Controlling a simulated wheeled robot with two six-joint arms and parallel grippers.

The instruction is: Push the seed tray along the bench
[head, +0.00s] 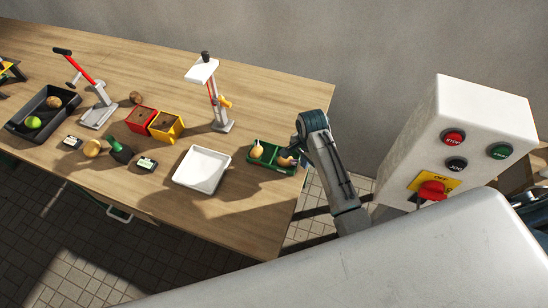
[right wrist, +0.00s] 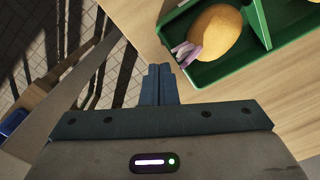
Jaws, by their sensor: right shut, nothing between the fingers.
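The green seed tray (head: 268,168) lies at the right end of the bench with potatoes in its compartments. In the right wrist view its green wall (right wrist: 216,72) is at the upper right, with a sprouting potato (right wrist: 214,32) in one compartment. My right gripper (head: 299,158) is at the tray's right end, by the bench edge. In the right wrist view its fingers (right wrist: 159,72) are closed together with nothing between them, just left of the tray's corner. I cannot tell whether they touch the tray. My left gripper is not in view.
A white tray (head: 203,150) sits left of the seed tray on the wooden bench (head: 215,222). Red (head: 136,126) and yellow (head: 178,134) boxes, a white-topped stand (head: 222,125) and a dark tray (head: 20,122) lie farther left. A control box (head: 460,110) stands at the right.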

